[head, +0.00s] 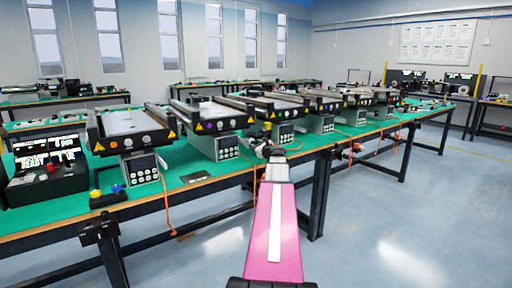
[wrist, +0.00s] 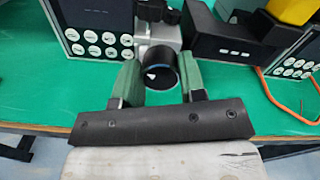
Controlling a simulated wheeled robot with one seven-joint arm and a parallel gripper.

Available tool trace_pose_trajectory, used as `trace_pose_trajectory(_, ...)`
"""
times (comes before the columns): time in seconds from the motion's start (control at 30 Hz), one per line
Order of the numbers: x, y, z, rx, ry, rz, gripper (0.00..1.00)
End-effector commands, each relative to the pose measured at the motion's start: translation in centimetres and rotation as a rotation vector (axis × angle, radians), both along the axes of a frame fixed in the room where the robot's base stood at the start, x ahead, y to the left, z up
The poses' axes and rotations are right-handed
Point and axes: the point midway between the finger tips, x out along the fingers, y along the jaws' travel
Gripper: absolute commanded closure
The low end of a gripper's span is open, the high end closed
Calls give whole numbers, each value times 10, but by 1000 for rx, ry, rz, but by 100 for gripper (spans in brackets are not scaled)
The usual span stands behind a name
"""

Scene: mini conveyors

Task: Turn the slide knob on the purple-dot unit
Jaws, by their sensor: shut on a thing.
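My gripper (wrist: 160,82) has green fingers, shut on a round black knob (wrist: 161,74) with a white mark. In the head view, my gripper (head: 264,151) is at the table's front edge, just right of the second unit from the left (head: 217,143). That unit has a small dot on its front that looks purple, but it is too small to be sure. I cannot tell which unit the held knob belongs to.
A keypad panel (wrist: 92,32) is left of the knob. A black box (wrist: 232,40) with a yellow part is to the right, and an orange cable (wrist: 285,105) lies near. Several similar units line the green table (head: 70,213). The floor in front is clear.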

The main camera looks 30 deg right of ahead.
Motion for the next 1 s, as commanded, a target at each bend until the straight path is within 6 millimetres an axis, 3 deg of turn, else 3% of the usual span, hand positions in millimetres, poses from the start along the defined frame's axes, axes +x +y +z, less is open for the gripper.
trace_pose_trajectory(1.0, 1, 1, -1, -901, -71, 0, 86)
